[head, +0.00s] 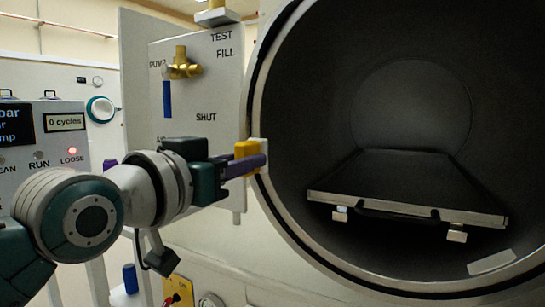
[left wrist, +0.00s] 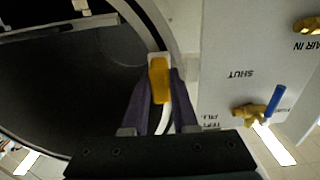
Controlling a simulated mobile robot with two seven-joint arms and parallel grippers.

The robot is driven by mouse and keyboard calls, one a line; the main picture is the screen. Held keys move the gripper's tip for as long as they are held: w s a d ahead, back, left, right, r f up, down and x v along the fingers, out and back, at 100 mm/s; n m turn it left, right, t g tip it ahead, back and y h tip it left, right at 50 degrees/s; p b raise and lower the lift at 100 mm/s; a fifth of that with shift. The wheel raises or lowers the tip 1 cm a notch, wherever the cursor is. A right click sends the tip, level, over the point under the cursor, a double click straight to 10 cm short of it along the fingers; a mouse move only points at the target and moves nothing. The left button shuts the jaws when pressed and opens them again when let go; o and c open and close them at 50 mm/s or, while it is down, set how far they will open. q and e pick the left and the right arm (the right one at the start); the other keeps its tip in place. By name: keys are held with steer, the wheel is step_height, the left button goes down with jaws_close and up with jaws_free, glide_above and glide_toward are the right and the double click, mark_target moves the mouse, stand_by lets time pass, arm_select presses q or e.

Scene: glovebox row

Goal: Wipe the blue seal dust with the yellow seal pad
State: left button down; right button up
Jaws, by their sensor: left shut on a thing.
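The yellow seal pad (head: 246,149) is at the left edge of the round chamber opening, against a white holder (head: 263,152). My left gripper (head: 252,163) is shut on the pad, with its purple fingers on either side. In the left wrist view the yellow pad (left wrist: 160,82) stands between the purple fingers of the left gripper (left wrist: 160,92), with the white holder just behind it. I cannot tell whether the pad still touches the holder. The seal rim (head: 256,90) circles the dark opening. I cannot make out any blue dust on it. My right gripper is not in view.
A dark tray (head: 410,185) with a pale front edge lies inside the chamber. Left of the rim stands a valve panel (head: 222,90) with a brass valve (head: 181,68) and blue handle. A control box (head: 50,140) at far left shows a red light by LOOSE.

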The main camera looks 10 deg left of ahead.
mark_target(242, 142)
arm_select(q)
steer(key=shift+r, duration=0.3)
steer(key=shift+w+a+f, duration=0.2)
steer(key=shift+a, duration=0.3)
steer(key=shift+s+d+r+p, duration=0.1)
steer(key=shift+d+r+p, duration=0.25)
steer(key=shift+p, duration=0.55)
steer(key=shift+s+d+r+p, duration=0.15)
steer(key=shift+r+p, duration=0.3)
steer(key=shift+p, duration=0.45)
steer(key=shift+w+r+p, duration=0.1)
steer(key=shift+r+p, duration=0.55)
steer(key=shift+w+a+f, duration=0.1)
steer(key=shift+a+f, duration=0.05)
steer(key=shift+a, duration=0.25)
steer(key=shift+w+a+r+p, duration=0.2)
steer(key=shift+a+r+p, duration=0.25)
steer(key=shift+r+p, duration=0.5)
steer(key=shift+s+d+f+p, duration=0.15)
steer(key=shift+d+f+p, duration=0.05)
steer(key=shift+d, duration=0.25)
steer(key=shift+s+d+f+p, duration=0.15)
steer(key=shift+d+p, duration=0.05)
steer(key=shift+d, duration=0.2)
